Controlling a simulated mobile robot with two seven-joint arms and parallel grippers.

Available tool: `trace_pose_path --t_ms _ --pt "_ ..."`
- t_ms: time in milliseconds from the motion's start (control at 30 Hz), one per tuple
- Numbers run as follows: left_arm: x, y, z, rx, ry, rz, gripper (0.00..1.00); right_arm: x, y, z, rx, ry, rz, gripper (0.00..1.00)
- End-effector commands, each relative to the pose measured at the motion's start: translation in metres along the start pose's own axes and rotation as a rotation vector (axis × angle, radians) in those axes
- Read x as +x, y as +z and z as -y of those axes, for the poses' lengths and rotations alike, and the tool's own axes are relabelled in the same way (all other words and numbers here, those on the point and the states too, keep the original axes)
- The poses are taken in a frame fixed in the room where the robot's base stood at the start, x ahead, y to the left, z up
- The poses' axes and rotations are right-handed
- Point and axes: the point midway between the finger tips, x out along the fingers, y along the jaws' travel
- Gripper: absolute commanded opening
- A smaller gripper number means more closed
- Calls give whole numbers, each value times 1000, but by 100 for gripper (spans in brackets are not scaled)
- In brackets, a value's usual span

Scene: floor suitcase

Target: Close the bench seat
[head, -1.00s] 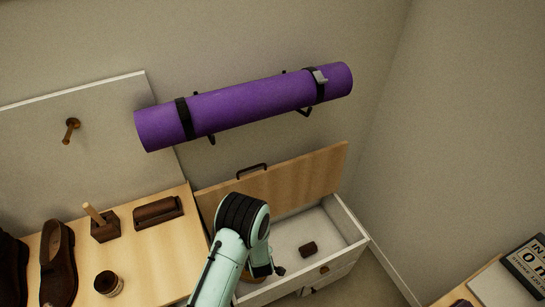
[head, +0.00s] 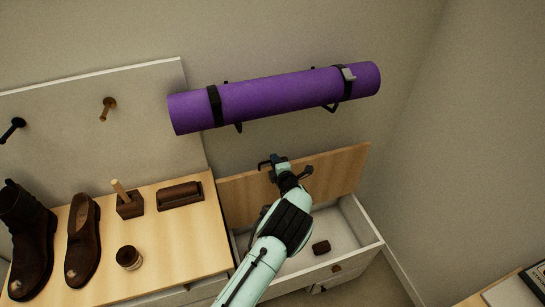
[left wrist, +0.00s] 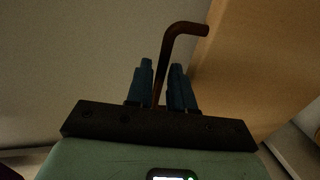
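The bench seat's wooden lid (head: 342,170) stands raised at the back of the white bench box (head: 370,241), which is open. My left gripper (head: 287,168) is at the lid's upper edge, by its dark handle. In the left wrist view the bent handle (left wrist: 170,45) rises between the two blue fingers of the left gripper (left wrist: 162,84), with the wooden lid (left wrist: 250,60) to the right. The fingers look apart, and I cannot tell whether either touches the handle. My arm hides part of the box and lid. My right gripper is not in view.
A wooden bench top (head: 185,235) to the left carries brown shoes (head: 84,240), a brush holder (head: 130,205) and a jar (head: 129,258). A purple mat (head: 280,98) hangs on the wall above the lid.

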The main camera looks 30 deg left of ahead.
Motion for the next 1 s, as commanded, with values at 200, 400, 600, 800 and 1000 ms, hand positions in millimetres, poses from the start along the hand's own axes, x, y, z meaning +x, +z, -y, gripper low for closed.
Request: trace_pose_path --t_ms 200,400,600,800,1000 --pt "28 0 -1 2 0 -1 22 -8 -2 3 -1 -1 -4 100" --pt "35 0 0 3 -1 1 22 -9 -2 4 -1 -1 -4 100" --pt "35 0 1 3 -1 1 22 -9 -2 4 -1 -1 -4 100" --pt "35 0 0 3 -1 1 0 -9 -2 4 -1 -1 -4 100" --pt "32 0 2 2 6 1 0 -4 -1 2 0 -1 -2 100"
